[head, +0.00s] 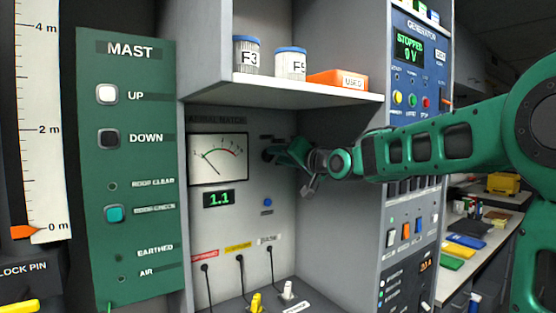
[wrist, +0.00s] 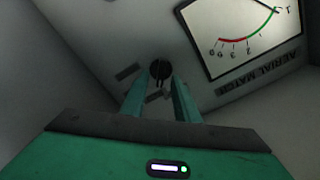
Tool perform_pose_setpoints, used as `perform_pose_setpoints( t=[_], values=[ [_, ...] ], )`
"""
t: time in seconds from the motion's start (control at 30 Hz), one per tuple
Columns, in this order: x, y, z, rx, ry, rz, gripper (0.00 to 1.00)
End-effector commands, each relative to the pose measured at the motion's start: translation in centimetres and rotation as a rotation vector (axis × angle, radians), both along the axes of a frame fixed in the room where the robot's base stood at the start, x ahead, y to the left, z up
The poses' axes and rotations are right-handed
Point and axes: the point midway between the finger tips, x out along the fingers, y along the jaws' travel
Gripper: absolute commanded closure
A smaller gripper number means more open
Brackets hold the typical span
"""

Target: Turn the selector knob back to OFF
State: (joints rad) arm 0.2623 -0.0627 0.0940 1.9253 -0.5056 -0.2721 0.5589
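The selector knob is a small dark round knob on the grey AERIAL MATCH panel. In the wrist view the knob (wrist: 160,69) shows just past my fingertips, with a paler pointer-like part at its lower edge. In the head view the knob (head: 267,154) is mostly hidden by my gripper (head: 280,153). Small dark label plates (wrist: 128,72) sit around it, too dim to read. In the wrist view my gripper (wrist: 160,82) has its two green fingers apart, one on each side of the knob's lower edge. I cannot tell whether they touch it.
A dial meter (head: 218,158) is left of the knob, with a green 1.1 readout (head: 219,198) below. A blue button (head: 267,203) is below the knob. A shelf (head: 310,92) with jars and an orange box overhangs it. The generator panel (head: 411,100) stands right.

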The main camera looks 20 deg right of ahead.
Motion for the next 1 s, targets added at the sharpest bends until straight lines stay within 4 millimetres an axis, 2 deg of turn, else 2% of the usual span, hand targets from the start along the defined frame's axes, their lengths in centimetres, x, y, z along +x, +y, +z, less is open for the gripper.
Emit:
perform_pose_setpoints(
  t=[0.2, 0.47, 0.5, 0.6, 0.7, 0.73, 0.8, 1.0],
  values=[
    [1.4, 0.4, 0.0, 0.0, 0.0, -0.001, 0.72],
    [1.4, 0.4, 0.0, 0.0, 0.0, -0.001, 0.72],
    [1.4, 0.4, 0.0, 0.0, 0.0, -0.001, 0.77],
    [1.4, 0.4, 0.0, 0.0, 0.0, -0.001, 1.0],
    [1.4, 0.4, 0.0, 0.0, 0.0, -0.001, 1.0],
    [1.5, -0.8, 0.0, 0.0, 0.001, -0.009, 1.0],
    [1.4, -0.2, 0.0, -0.002, 0.0, -0.006, 1.0],
    [1.5, -0.1, -0.1, -0.035, -0.01, -0.008, 1.0]
  ],
)
